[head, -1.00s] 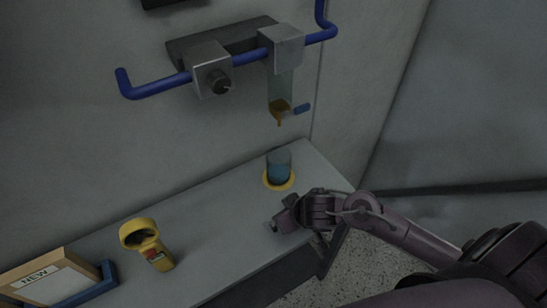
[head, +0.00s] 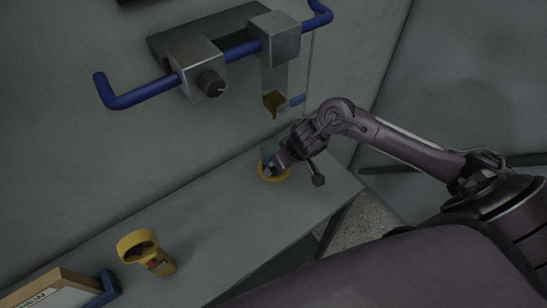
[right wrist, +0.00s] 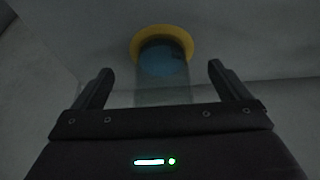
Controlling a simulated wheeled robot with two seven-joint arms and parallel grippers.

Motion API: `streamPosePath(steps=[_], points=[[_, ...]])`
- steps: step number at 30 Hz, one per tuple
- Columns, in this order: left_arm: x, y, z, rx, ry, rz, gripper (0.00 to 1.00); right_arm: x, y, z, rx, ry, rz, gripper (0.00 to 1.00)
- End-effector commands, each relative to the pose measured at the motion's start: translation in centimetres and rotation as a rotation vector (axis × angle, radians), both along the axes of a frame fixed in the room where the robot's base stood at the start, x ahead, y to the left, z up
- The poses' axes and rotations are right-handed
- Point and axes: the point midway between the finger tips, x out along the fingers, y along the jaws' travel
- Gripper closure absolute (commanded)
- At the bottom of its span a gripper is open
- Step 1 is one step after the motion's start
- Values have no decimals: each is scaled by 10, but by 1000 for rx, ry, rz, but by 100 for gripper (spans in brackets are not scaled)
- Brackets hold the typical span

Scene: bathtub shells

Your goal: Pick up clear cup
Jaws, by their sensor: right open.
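The clear cup (right wrist: 162,80) with blue content stands on a yellow ring (right wrist: 140,38) on the bench. In the right wrist view it lies ahead of and partly between the two fingers of my right gripper (right wrist: 160,80), which is open. I cannot tell whether a finger touches the cup. My left gripper is not in view.
A dispenser tube with an amber tip (head: 274,100) hangs above the cup from a blue rail (head: 140,97). A yellow scanner-like device (head: 147,254) and a framed box (head: 55,290) stand on the grey bench (head: 220,215) at the left. The bench middle is clear.

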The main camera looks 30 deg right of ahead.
Motion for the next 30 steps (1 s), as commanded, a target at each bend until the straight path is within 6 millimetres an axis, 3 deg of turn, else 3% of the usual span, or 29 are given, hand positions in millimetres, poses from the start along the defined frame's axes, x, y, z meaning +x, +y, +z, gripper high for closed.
streamPosePath(steps=[6,11,12,16,25,30], points=[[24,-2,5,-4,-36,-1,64,20,4,1,3,-3,0,4],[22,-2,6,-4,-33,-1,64,47,8,-1,3,0,-1,4],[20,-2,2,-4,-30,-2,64,47,8,-12,1,3,1,4],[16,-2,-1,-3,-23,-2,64,52,8,-25,0,2,0,4],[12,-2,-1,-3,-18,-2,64,54,8,-28,-1,-1,2,4],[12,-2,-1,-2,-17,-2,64,54,8,-28,-1,0,2,26]])
